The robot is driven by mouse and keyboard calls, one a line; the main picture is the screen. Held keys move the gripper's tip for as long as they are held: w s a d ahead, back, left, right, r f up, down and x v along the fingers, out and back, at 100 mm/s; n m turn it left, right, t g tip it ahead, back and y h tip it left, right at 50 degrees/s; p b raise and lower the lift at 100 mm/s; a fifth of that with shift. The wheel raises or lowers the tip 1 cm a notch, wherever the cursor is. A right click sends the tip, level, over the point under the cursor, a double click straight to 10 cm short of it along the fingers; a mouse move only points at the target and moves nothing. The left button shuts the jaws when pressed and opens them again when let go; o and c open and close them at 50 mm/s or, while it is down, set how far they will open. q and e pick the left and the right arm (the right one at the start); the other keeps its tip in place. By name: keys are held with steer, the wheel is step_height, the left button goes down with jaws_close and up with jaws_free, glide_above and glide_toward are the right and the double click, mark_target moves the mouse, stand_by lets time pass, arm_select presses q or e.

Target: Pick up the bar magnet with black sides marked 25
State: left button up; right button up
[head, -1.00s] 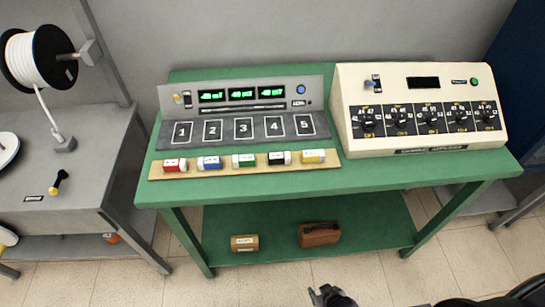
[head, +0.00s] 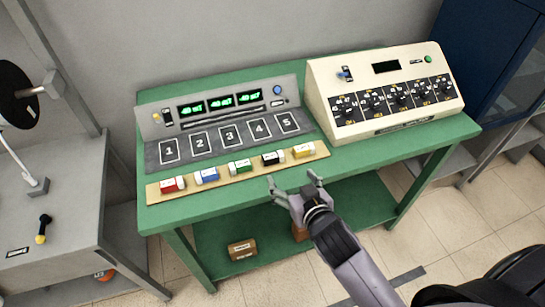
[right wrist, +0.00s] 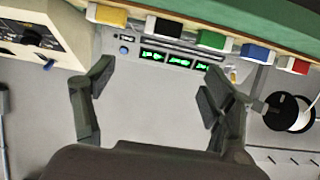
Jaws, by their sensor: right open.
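The bar magnet with black sides (head: 273,158) lies on a tan strip (head: 215,187) at the front of the green table, between the green magnet (head: 240,166) and the yellow magnet (head: 303,151). Its mark is too small to read. In the right wrist view, which is upside down, the black magnet (right wrist: 164,27) shows near the top edge. My left gripper is out of view.
A red magnet (head: 172,185) and a blue magnet (head: 206,175) share the strip. Behind it stand a numbered pad (head: 186,151) and a grey meter panel (head: 160,119). A cream control box (head: 330,91) stands at the right. A grey bench (head: 75,215) is at the left.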

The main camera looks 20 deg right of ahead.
steer(key=p, duration=0.1)
glide_toward(273, 156)
steer(key=x, duration=0.3)
steer(key=shift+w, duration=0.45)
steer(key=p+x, duration=0.1)
steer(key=x, duration=0.3)
steer(key=shift+w+f+p, duration=0.1)
steer(key=shift+f+p, duration=0.05)
steer(key=shift+p, duration=0.25)
steer(key=shift+w+f, duration=0.25)
steer(key=shift+w, duration=0.15)
steer(key=shift+c, duration=0.3)
steer(key=c, duration=1.2)
steer(key=shift+c, duration=0.4)
steer(key=shift+r, duration=0.2)
